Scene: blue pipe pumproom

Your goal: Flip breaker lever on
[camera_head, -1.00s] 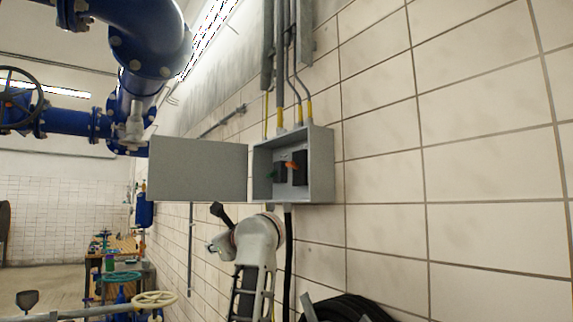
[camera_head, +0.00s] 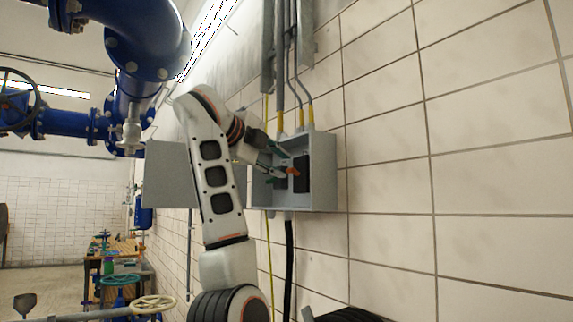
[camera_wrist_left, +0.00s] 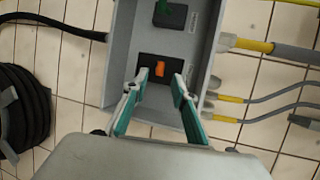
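The grey breaker box (camera_head: 322,172) is mounted on the tiled wall with its door (camera_head: 165,175) swung open to the left. Contact cannot be told. My right gripper is not in view.
Conduits with yellow ends (camera_head: 281,119) enter the box from above, and a black cable (camera_head: 289,265) hangs below. A black coiled hose (camera_wrist_left: 22,110) is on the wall. Large blue pipes (camera_head: 135,45) are at upper left. The wall to the right is clear.

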